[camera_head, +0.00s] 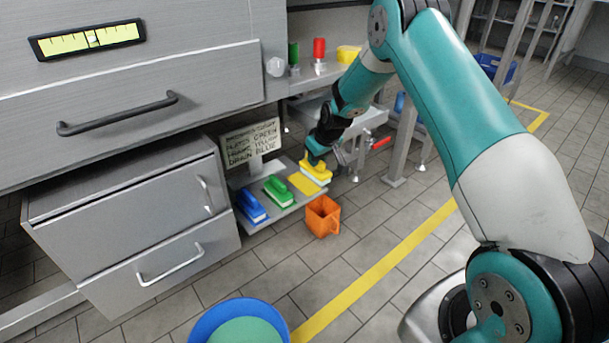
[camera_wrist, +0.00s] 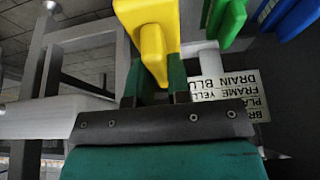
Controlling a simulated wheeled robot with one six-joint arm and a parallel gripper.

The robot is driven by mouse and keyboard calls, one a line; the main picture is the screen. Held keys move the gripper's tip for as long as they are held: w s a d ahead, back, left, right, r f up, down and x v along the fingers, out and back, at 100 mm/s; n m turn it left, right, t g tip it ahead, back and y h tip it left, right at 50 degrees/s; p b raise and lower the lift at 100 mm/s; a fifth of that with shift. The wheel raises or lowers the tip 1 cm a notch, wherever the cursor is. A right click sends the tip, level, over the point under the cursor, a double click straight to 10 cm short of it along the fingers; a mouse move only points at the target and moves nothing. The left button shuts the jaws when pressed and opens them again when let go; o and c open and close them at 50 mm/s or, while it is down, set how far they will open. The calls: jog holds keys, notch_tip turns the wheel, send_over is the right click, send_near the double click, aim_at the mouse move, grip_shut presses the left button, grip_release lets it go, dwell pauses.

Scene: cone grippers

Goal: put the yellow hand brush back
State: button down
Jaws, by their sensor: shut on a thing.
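The yellow hand brush (camera_head: 317,170) has pale bristles and is gripped from above by my gripper (camera_head: 315,158). It is over the right end of the low grey shelf (camera_head: 278,218), beside a flat yellow patch (camera_head: 304,184); I cannot tell whether its bristles touch the shelf. In the wrist view the yellow brush (camera_wrist: 150,35) is between the dark green fingers of my gripper (camera_wrist: 160,85). A blue brush (camera_head: 251,206) and a green brush (camera_head: 278,191) sit on the shelf to the left of the yellow patch.
A sign (camera_head: 250,143) stands behind the shelf, partly readable: green, "FRAME" yellow, "DRAIN" blue. An orange jug (camera_head: 322,216) is at the shelf's front right. Grey drawers (camera_head: 150,240) flank the left. A blue bucket (camera_head: 205,322) stands on the floor in front. A table leg (camera_head: 402,145) rises to the right.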

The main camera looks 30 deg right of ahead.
aim_at(304, 167)
jog(key=w+b, duration=0.1)
jog(key=w+f, duration=0.1)
jog(key=w, duration=0.1)
jog(key=w+a+b, duration=0.1)
jog(key=w, duration=0.1)
jog(key=shift+w+f+b, duration=0.25)
jog(key=shift+f+b, duration=0.1)
jog(key=shift+f, duration=0.05)
notch_tip(304, 167, down, 5)
jog(key=b, duration=0.3)
jog(key=shift+f, duration=0.15)
jog(key=shift+w+f+b, duration=0.15)
jog(key=shift+f+b, duration=0.05)
jog(key=shift+b, duration=0.4)
jog(key=shift+r, duration=0.2)
jog(key=c, duration=1.1)
grip_release()
jog(key=p+v, duration=0.6)
jog(key=v, duration=0.6)
jog(key=shift+w+r, duration=0.1)
jog(key=shift+w, duration=0.05)
